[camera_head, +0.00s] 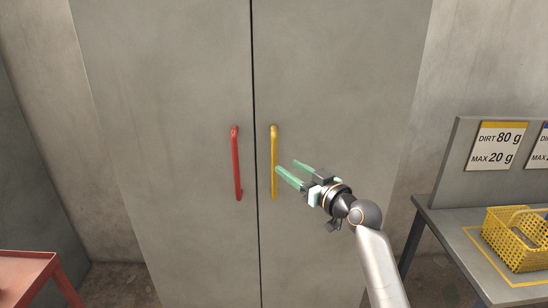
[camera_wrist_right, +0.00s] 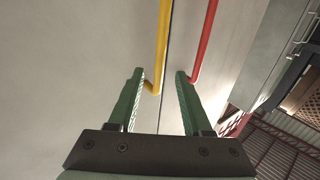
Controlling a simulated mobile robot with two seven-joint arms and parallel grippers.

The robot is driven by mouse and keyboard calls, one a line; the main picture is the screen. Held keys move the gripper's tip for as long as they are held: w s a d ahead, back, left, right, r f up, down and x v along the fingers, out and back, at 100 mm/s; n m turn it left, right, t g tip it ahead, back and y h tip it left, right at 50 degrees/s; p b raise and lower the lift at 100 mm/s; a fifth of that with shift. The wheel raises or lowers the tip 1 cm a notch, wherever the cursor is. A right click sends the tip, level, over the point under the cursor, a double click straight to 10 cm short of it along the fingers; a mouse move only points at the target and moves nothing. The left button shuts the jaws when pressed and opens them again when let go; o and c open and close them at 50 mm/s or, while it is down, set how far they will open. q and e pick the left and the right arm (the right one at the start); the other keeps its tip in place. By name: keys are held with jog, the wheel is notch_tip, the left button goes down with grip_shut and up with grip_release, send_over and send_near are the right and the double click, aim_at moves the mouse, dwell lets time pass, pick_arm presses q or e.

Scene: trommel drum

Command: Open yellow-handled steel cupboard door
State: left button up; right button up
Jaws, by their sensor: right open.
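A grey steel cupboard has two closed doors that meet at a dark vertical seam. The right door (camera_head: 340,80) carries a vertical yellow handle (camera_head: 274,160); the left door (camera_head: 170,110) carries a red handle (camera_head: 237,165). My right gripper (camera_head: 286,170) is open and empty, with its green fingers pointing left, just right of the yellow handle's lower part. In the right wrist view, the yellow handle (camera_wrist_right: 162,45) ends ahead between the open fingers, and the red handle (camera_wrist_right: 207,40) lies to the right. I cannot tell whether a finger touches the yellow handle. My left gripper is not in view.
A grey table (camera_head: 440,225) stands at the right with a yellow perforated basket (camera_head: 515,250) and an upright board bearing a "DIRT 80 g" sign (camera_head: 497,146). A red table corner (camera_head: 25,268) is at the lower left. Concrete walls flank the cupboard.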

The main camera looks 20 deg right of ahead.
aim_at(276, 159)
jog(key=shift+x, duration=3.85)
jog(key=shift+c, duration=0.4)
grip_shut()
jog(key=shift+f, duration=0.1)
